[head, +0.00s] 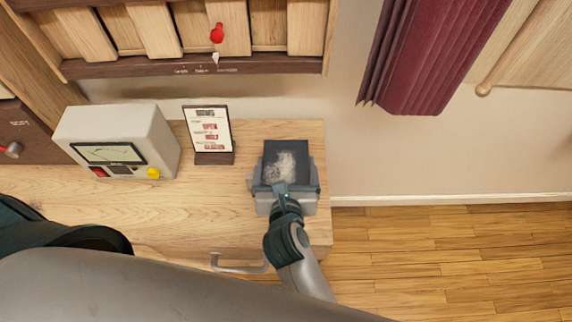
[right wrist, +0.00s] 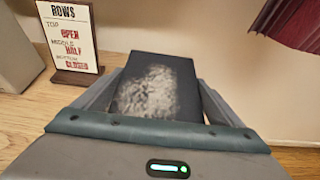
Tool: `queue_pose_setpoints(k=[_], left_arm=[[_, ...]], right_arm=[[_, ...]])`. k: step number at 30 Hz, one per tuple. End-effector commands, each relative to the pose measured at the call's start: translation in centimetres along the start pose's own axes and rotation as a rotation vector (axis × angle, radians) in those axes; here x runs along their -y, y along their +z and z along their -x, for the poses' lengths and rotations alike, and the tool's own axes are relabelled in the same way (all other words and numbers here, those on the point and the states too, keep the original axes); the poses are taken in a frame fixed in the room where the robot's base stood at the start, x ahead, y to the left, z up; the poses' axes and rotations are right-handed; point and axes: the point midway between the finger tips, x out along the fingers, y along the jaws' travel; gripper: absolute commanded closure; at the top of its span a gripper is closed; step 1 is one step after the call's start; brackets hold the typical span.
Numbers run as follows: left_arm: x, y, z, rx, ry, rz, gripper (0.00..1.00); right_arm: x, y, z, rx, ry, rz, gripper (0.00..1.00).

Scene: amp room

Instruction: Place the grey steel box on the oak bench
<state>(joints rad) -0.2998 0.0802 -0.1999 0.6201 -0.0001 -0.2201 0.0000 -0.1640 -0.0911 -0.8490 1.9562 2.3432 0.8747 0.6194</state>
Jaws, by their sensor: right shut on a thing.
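The grey steel box (head: 296,153) shows a dark grey top with a whitish, speckled patch. It is at the right end of the oak bench (head: 215,209) in the head view. My right gripper (head: 286,180) is shut on it, with one finger along each side. The box also shows between the fingers in the right wrist view (right wrist: 190,88). Its underside is hidden, so I cannot tell whether it touches the bench top. My left gripper is not in view.
A sign card (head: 209,133) stands on the bench left of the box. A pale meter box (head: 118,140) with a dial is farther left. A wooden panel with a red knob (head: 217,34) is above. A maroon curtain (head: 418,60) hangs right. The bench front middle is clear.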

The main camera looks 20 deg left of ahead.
Motion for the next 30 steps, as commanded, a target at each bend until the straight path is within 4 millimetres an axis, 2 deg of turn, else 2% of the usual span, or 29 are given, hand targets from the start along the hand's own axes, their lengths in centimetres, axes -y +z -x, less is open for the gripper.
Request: queue_pose_setpoints(k=[1, 2, 3, 13, 17, 23, 30], left_arm=[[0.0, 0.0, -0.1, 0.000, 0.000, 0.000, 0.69], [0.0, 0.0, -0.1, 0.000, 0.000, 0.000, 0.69], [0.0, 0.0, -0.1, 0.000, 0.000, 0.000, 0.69], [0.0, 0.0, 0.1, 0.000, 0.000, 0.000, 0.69], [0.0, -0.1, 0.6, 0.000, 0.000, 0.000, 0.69], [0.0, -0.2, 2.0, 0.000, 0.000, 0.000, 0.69], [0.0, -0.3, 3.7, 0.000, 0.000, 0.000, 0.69]], right_arm=[[0.0, -0.1, -0.1, 0.002, 0.000, 0.000, 0.65], [0.0, -0.2, -0.1, -0.001, 0.000, 0.000, 0.07], [0.0, -0.2, -0.1, -0.001, 0.000, 0.000, 0.00], [0.0, 0.1, 0.0, 0.000, 0.000, 0.000, 0.00], [0.0, 0.2, 0.9, -0.001, 0.000, 0.000, 0.00], [0.0, 0.3, 3.5, -0.003, 0.000, -0.001, 0.00], [0.0, 0.2, 7.8, -0.003, 0.000, 0.000, 0.00]])
